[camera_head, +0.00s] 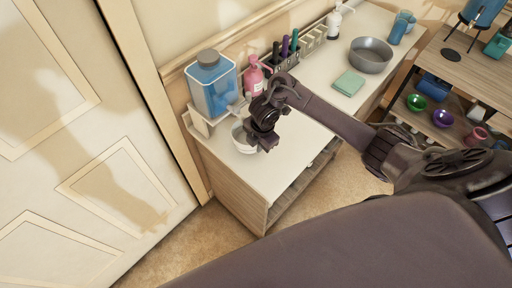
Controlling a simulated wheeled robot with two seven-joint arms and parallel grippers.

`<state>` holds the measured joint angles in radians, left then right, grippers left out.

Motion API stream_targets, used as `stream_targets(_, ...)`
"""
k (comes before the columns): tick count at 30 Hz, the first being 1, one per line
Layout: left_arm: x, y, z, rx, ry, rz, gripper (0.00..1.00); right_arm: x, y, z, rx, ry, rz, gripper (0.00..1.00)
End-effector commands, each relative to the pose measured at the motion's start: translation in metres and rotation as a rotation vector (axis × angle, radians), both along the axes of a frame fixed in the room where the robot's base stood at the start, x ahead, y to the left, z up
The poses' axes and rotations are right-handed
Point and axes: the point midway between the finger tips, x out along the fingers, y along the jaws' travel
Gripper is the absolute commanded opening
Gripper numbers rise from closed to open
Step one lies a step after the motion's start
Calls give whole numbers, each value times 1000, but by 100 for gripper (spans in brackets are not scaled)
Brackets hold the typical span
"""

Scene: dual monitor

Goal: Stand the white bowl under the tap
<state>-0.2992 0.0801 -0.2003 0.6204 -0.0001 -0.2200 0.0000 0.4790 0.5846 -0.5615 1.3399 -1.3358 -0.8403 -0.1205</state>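A blue water container (211,92) with a grey lid stands on a low white stand at the near left end of the counter. Its small tap (234,110) sticks out at the lower right. The white bowl (241,139) is just below and in front of the tap, near the counter's left end. My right gripper (261,143) reaches down at the bowl's right side and covers part of it. Its fingertips are dark and small, so I cannot tell whether they are closed on the rim or whether the bowl touches the counter. My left gripper is not in view.
A pink bottle (254,78) stands close behind the gripper. A rack of pens (287,52), a green cloth (349,83) and a grey metal bowl (370,55) are farther along the counter (316,75). A wooden shelf unit (462,73) with coloured bowls stands at right.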

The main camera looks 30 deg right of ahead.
Motion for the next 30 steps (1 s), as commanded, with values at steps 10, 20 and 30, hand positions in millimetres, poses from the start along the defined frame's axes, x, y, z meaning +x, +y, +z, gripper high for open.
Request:
stream_targets(10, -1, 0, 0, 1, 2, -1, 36, 10, 4, -30, 0, 3, -1, 0)
stream_targets(20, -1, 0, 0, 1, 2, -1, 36, 10, 4, -35, 0, 0, 1, 0)
stream_targets(30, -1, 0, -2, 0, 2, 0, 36, 10, 4, -38, 0, 1, 1, 24)
